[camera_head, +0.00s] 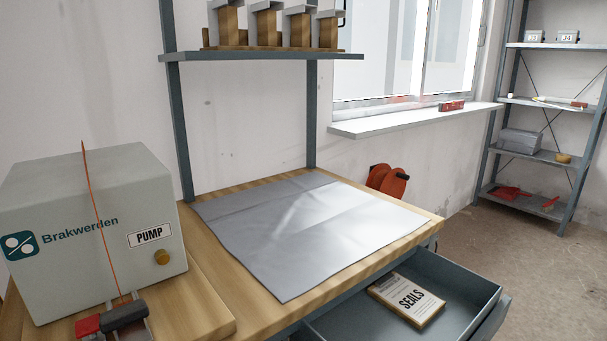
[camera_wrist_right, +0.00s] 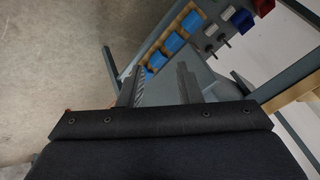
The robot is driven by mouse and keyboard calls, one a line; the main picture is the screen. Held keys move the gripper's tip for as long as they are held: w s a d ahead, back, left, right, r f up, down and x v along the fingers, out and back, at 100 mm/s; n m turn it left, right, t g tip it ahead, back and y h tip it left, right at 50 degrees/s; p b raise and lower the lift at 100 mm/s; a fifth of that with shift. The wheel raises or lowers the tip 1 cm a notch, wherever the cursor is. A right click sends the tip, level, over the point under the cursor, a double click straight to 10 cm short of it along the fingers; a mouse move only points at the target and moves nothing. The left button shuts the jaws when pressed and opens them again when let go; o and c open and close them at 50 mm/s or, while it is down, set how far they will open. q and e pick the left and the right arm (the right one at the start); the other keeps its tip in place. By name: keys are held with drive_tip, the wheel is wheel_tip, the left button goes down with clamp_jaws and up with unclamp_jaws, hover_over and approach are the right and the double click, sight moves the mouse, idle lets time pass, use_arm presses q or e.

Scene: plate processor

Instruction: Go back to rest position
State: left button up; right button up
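My right gripper (camera_wrist_right: 159,86) shows in the right wrist view. Its two grey fingers stand apart, with nothing held between them. Beyond the fingers are a grey panel and the floor.
The wooden workbench (camera_head: 215,262) carries a grey mat (camera_head: 310,225) and a PUMP box (camera_head: 85,225). An open drawer (camera_head: 462,288) holds a SEALS box (camera_head: 407,298). A shelf rack (camera_head: 545,155) stands right.

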wheel_tip(320, 180, up, 27)
drive_tip(key=p, duration=2.5)
